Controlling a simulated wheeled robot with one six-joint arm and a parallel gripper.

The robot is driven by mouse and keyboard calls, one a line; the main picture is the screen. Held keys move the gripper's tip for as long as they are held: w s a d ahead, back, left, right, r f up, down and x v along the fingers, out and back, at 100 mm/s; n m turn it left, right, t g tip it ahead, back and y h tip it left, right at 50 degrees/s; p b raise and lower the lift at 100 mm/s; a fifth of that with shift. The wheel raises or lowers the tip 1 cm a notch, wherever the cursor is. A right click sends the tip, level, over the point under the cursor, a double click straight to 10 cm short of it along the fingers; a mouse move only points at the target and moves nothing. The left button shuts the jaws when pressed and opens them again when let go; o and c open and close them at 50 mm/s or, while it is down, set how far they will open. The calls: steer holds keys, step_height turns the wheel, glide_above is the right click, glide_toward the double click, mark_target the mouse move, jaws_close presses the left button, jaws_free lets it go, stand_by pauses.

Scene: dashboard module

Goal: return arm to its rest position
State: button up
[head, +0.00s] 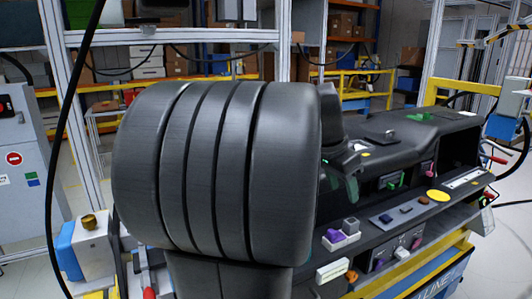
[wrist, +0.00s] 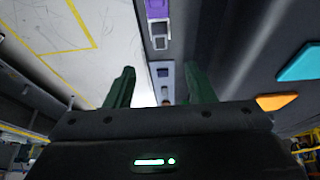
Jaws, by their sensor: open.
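My arm's large dark ribbed link (head: 215,170) fills the middle of the head view. It hides part of the dark dashboard module (head: 385,130), which stretches away to the right. In the wrist view my gripper (wrist: 159,68) shows two dark green fingers standing well apart. The gap between them is empty, and only the background shows through it.
The dashboard carries a yellow oval (head: 438,195), a purple-and-grey block set (head: 342,236) and several small switches. In the wrist view, orange (wrist: 278,101) and teal (wrist: 300,62) pieces lie right of the fingers. A grey cabinet (head: 28,165) stands at the left. A black cable hangs nearby.

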mark_target(351, 221)
steer(key=x, duration=1.3)
steer(key=shift+d, duration=0.15)
steer(key=shift+r, duration=0.35)
